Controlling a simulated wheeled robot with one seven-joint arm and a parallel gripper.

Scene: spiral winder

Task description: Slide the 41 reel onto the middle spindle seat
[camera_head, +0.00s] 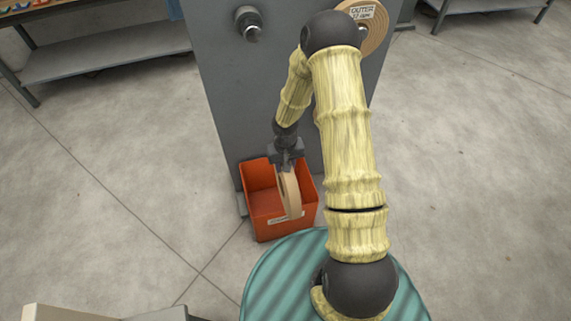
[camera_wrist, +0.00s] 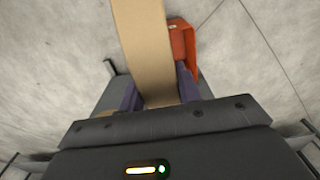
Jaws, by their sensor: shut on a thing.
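My gripper (camera_head: 287,165) is shut on a tan reel (camera_head: 290,193), which stands on edge inside or just above the orange bin. In the wrist view the reel's broad tan rim (camera_wrist: 145,50) lies between the two fingers of my gripper (camera_wrist: 157,92). No number on this reel can be read. A dark round spindle seat (camera_head: 248,24) sticks out bare from the grey winder panel (camera_head: 222,75) at the upper left. Another tan reel (camera_head: 376,32), labelled OUTER, sits on the panel at the upper right. My arm hides the panel between them, so the middle seat cannot be made out.
The orange bin (camera_head: 256,223) stands on the floor against the foot of the panel, and its corner shows in the wrist view (camera_wrist: 183,45). A shelf table (camera_head: 95,57) is at the left back. The concrete floor is open on both sides.

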